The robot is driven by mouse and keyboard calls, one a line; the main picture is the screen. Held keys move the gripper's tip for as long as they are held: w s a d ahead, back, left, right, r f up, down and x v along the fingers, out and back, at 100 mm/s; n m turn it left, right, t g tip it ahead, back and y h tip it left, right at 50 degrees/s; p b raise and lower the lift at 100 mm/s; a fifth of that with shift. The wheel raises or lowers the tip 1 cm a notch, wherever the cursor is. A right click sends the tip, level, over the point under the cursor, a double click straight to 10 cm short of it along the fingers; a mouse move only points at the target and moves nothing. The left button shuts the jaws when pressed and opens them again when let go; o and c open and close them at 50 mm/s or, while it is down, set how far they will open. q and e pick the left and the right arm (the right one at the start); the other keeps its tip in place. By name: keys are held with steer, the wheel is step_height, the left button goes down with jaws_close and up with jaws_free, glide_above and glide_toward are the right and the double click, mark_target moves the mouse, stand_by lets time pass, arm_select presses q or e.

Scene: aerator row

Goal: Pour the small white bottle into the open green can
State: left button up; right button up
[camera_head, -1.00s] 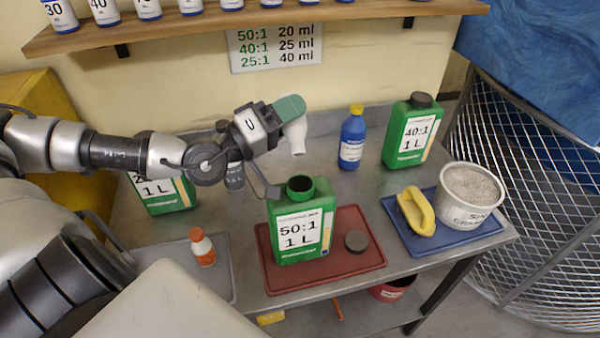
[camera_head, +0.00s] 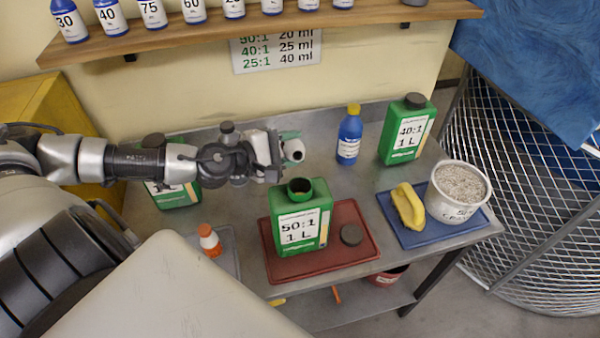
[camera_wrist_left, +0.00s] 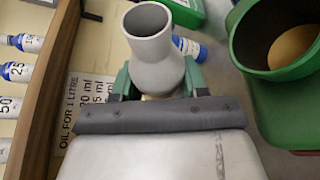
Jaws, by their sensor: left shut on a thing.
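My left gripper (camera_head: 288,150) is shut on the small white bottle (camera_head: 293,147). The bottle is tipped over, its mouth facing the head camera, just behind and above the open green can (camera_head: 301,215). In the left wrist view the bottle's round neck (camera_wrist_left: 150,55) sticks out between the green fingers, and the can's open mouth (camera_wrist_left: 288,40) is to the right, with something yellowish inside. The can stands upright, labelled 50:1 1 L, on the red tray (camera_head: 349,263). No stream shows. My right gripper is not in view.
A dark cap (camera_head: 351,234) lies on the red tray. A blue bottle (camera_head: 349,138) and a capped green can (camera_head: 406,132) stand behind. An orange-white bottle (camera_head: 210,241) stands left.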

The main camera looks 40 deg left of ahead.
arm_select(q)
steer(key=r+n+g+p, duration=0.1)
steer(key=p, duration=0.1)
steer(key=s+d+r+n+g+p, duration=0.1)
steer(key=n+p, duration=0.1)
steer(key=p, duration=0.1)
steer(key=shift+r+h+p, duration=0.15)
steer(key=shift+h+p, duration=0.2)
steer(key=shift+h, duration=0.05)
steer(key=shift+w+a+f+n+g+b, duration=0.15)
steer(key=shift+f+n+b, duration=0.1)
steer(key=shift+f+n, duration=0.15)
steer(key=shift+w+a+f+n+g+b, duration=0.1)
steer(key=shift+f+n+g+b, duration=0.15)
steer(key=shift+f, duration=0.2)
steer(key=n, duration=0.1)
steer(key=f+n+g+h, duration=0.1)
steer(key=shift+w+a+f+n+h, duration=0.2)
steer(key=shift+w+n+h, duration=0.1)
steer(key=shift+n, duration=0.05)
steer(key=shift+n+g+h, duration=0.3)
steer(key=shift+n+g, duration=0.2)
steer(key=shift+n, duration=0.1)
